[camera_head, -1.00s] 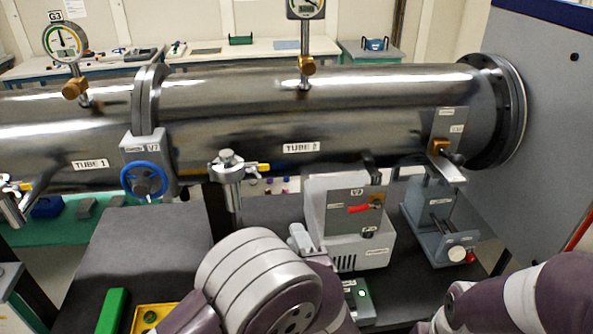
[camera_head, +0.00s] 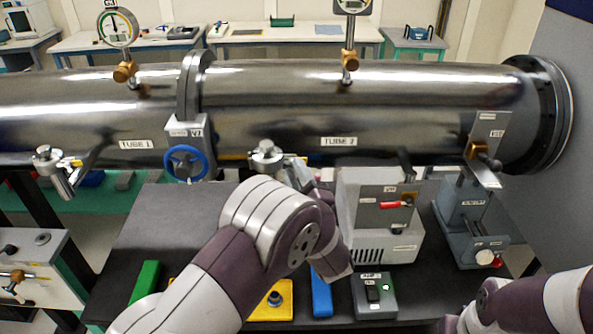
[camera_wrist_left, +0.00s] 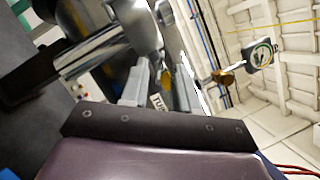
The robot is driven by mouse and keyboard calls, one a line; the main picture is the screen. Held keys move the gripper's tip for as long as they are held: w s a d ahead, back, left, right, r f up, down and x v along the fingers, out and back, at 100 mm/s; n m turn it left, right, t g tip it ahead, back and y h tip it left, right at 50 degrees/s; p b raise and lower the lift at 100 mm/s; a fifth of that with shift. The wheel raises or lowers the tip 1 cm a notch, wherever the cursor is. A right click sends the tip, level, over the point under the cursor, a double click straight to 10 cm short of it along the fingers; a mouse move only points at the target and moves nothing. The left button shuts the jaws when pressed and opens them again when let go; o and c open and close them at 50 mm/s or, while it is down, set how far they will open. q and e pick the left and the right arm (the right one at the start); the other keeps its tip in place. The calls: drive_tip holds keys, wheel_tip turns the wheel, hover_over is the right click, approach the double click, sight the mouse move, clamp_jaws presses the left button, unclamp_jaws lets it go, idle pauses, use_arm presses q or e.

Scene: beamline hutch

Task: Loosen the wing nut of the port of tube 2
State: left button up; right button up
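The port of tube 2 (camera_head: 266,155) is a short metal fitting under the large steel tube 2 (camera_head: 400,110). Its yellow wing nut is mostly hidden behind my left gripper in the head view; it shows in the left wrist view (camera_wrist_left: 166,78). My left gripper (camera_head: 303,172) is just right of the port, partly hidden by my own arm. In the wrist view its two pale fingers (camera_wrist_left: 160,92) stand apart, with the yellow nut visible beyond the gap between them. I cannot tell whether they touch it. My right arm is at the lower right; its gripper does not show.
A grey pump box (camera_head: 380,220) with a red lever stands right of my left gripper. Valve V2 with a blue handwheel (camera_head: 185,163) is to the left. A gauge (camera_head: 350,8) rises from tube 2. The dark bench (camera_head: 150,220) has bare room at left.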

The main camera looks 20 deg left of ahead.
use_arm(q)
clamp_jaws()
